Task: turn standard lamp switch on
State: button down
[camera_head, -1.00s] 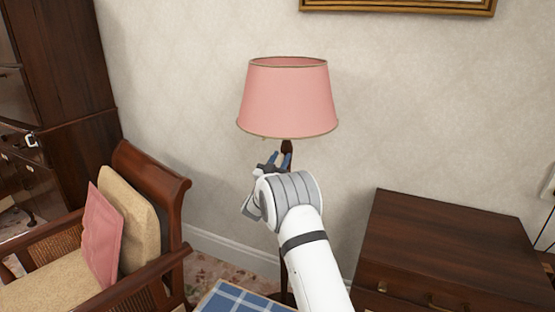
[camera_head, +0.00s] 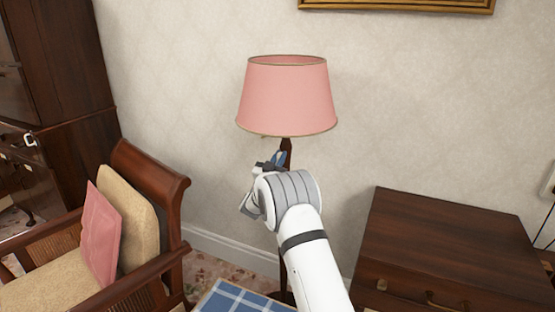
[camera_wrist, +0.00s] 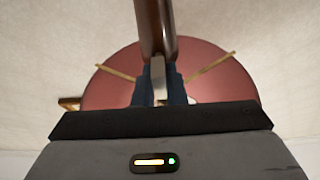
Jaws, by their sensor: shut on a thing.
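The standard lamp has a pink shade (camera_head: 288,98) with gold trim and a dark wooden stem (camera_head: 286,147); the shade looks unlit. My gripper (camera_head: 279,158) is at the stem just below the shade in the head view. In the wrist view the shade (camera_wrist: 110,78) fills the background, and the brown stem (camera_wrist: 155,25) runs up from the fingers. My gripper (camera_wrist: 159,88) is shut there on a small pale metal piece, apparently the lamp switch (camera_wrist: 158,72). The fingers hide part of it. My wrist hides the lower stem in the head view.
A wooden armchair (camera_head: 168,190) with beige and pink cushions stands left of the lamp. A dark wooden chest (camera_head: 440,240) is at the right. A blue checked cloth (camera_head: 238,300) lies at the front. The wall is close behind the lamp.

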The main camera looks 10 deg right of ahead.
jog(key=shift+a+f+m+b, duration=0.1)
jog(key=shift+m+b, duration=0.2)
jog(key=shift+b, duration=0.1)
jog(key=m+g+h+b, duration=0.1)
jog(key=m+b, duration=0.2)
jog(key=b, duration=0.2)
jog(key=shift+f+m+h, duration=0.15)
jog(key=shift+m+h, duration=0.25)
jog(key=m+g+b, duration=0.1)
jog(key=m+b, duration=0.1)
jog(key=m, duration=0.1)
jog(key=m+g+h+b, duration=0.1)
jog(key=m+g+b, duration=0.1)
jog(key=m+b, duration=0.1)
jog(key=shift+r+h, duration=0.2)
jog(key=shift+h, duration=0.1)
jog(key=m+g+b, duration=0.1)
jog(key=m+g, duration=0.1)
jog(key=m, duration=0.4)
jog(key=shift+r, duration=0.15)
jog(key=m+g+y, duration=0.1)
jog(key=m+g, duration=0.1)
jog(key=m, duration=0.3)
jog(key=shift+m, duration=0.3)
jog(key=shift+g, duration=0.3)
jog(key=c, duration=1.5)
grip_release()
jog(key=shift+d+f, duration=0.2)
